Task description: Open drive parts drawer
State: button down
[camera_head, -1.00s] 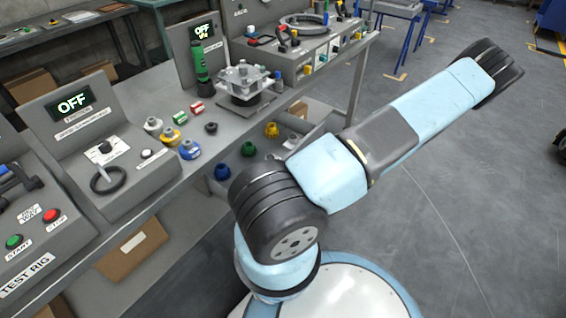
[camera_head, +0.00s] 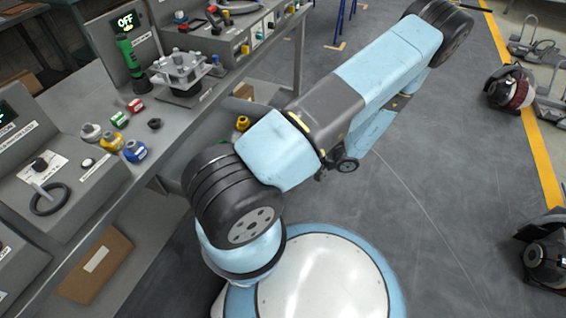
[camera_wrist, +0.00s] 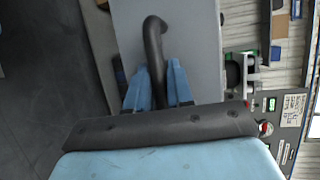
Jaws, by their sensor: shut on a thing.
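In the wrist view a dark, curved bar handle (camera_wrist: 154,40) stands on a plain grey panel (camera_wrist: 195,30), which looks like a drawer front. My gripper (camera_wrist: 158,82) has its two blue fingers on either side of the lower part of the handle, shut on it. The lower end of the handle is hidden between the fingers. No label shows on the panel. In the head view my arm crosses the middle, and neither the gripper nor the drawer can be made out there.
In the head view a grey workbench (camera_head: 178,140) on the left carries control boxes, a fixture (camera_head: 180,72) and several coloured parts. A cardboard box (camera_head: 97,264) lies below. Grey floor is open on the right, with a yellow line (camera_head: 545,165) and dark-and-red machines (camera_head: 510,88).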

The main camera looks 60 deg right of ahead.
jog(key=shift+s+a+f, duration=0.1)
jog(key=shift+a+f, duration=0.05)
jog(key=c, duration=1.4)
grip_release()
jog(key=v, duration=1.3)
jog(key=shift+s+d, duration=0.3)
jog(key=shift+d, duration=0.05)
